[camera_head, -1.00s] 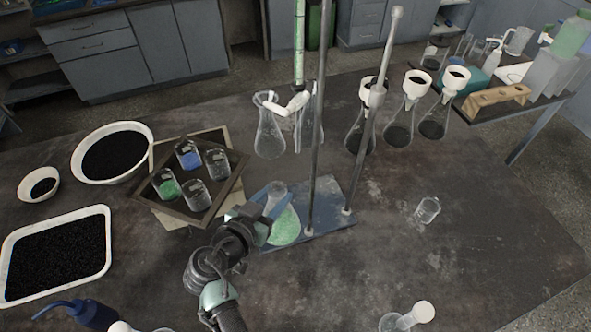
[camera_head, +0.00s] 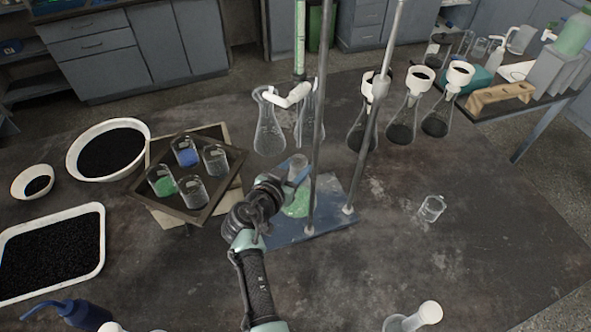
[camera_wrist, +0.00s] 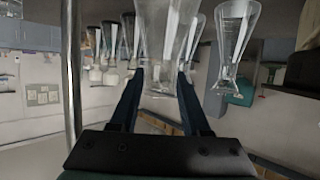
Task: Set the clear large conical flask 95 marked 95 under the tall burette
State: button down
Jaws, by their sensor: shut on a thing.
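The held conical flask (camera_head: 299,203) has a clear neck and a pale green lower body. It is over the blue stand base (camera_head: 340,205), left of the metal rods; I cannot tell whether it touches the base. No number is readable on it. My gripper (camera_head: 290,180) is shut around its upper part and hides some of it. In the wrist view, which looks upside down, clear glass (camera_wrist: 163,50) lies between the fingers. The tall burette (camera_head: 299,40), a green graduated tube, stands upright behind the flask; its lower end is at a white clamp (camera_head: 292,97).
Clear flasks (camera_head: 269,132) stand behind the stand base. Funnel-topped flasks (camera_head: 402,125) stand right of the rods. A wooden tray (camera_head: 205,213) of beakers is left of my gripper. A small beaker (camera_head: 432,208) stands on the right. The bench at front right is mostly clear.

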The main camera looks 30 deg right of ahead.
jog(key=shift+c, duration=1.8)
grip_release()
jog(key=shift+r, duration=0.2)
jog(key=shift+s+a, duration=0.2)
jog(key=shift+a, duration=0.15)
jog(key=v, duration=1.1)
jog(key=shift+b, duration=0.4)
jog(key=shift+s+r, duration=0.1)
